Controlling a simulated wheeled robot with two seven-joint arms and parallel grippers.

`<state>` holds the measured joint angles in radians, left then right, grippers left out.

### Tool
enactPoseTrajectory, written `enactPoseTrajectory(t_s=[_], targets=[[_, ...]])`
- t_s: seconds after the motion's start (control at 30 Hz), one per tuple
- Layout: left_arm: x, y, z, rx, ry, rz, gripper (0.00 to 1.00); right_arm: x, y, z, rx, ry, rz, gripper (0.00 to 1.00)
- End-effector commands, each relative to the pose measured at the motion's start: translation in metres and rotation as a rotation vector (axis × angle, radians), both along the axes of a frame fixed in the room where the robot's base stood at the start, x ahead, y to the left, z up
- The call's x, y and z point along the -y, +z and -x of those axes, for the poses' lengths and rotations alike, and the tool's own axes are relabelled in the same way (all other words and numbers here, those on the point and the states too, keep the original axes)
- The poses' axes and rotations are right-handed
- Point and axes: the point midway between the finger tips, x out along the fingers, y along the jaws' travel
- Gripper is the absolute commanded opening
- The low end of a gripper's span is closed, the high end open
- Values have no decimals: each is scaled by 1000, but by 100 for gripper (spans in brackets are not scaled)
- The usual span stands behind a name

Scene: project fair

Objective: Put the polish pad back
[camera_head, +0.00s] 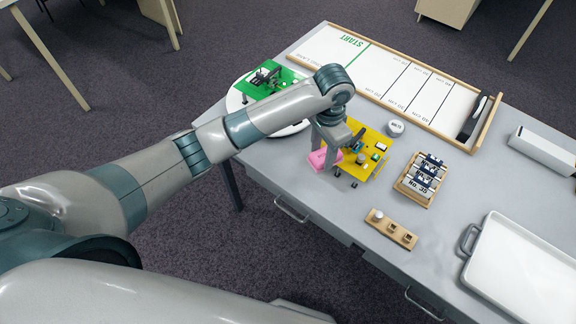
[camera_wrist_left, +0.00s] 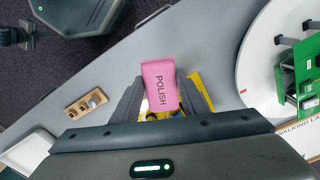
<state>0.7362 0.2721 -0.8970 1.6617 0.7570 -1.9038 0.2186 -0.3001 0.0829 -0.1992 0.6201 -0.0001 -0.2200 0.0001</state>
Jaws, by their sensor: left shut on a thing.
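The polish pad is a pink block (camera_head: 318,158) marked POLISH. In the head view it shows at the left edge of the yellow board, partly hidden by my gripper. In the left wrist view the pad (camera_wrist_left: 160,80) sits between the fingers, its lettered face towards the camera. My left gripper (camera_head: 333,160) is shut on the pad, with the arm reaching in from the left. I cannot tell whether the pad touches the table or is just above it. My right gripper is not in view.
The yellow board (camera_head: 374,168) with small parts lies right beside the gripper. A white disc (camera_head: 236,101) carries a green board (camera_head: 268,80). A wooden strip (camera_head: 378,226), a wooden crate (camera_head: 408,188) and a white tray (camera_head: 520,265) stand to the right. Grey tabletop (camera_head: 335,205) is bare in front.

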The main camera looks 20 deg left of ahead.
Motion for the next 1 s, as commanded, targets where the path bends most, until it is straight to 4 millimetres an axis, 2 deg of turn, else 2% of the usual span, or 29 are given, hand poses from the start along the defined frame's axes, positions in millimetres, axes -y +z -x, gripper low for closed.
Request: enactPoseTrajectory(t_s=[0.3, 0.5, 0.63, 1.0], targets=[[-61, -32, 7, -3, 4, -4, 22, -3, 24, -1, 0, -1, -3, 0], [-89, -51, 9, -1, 1, -1, 22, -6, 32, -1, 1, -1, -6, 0], [-96, -56, 9, 0, 1, 0, 22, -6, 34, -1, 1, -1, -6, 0], [-96, -58, 9, 0, 0, 0, 22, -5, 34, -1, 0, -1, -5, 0]])
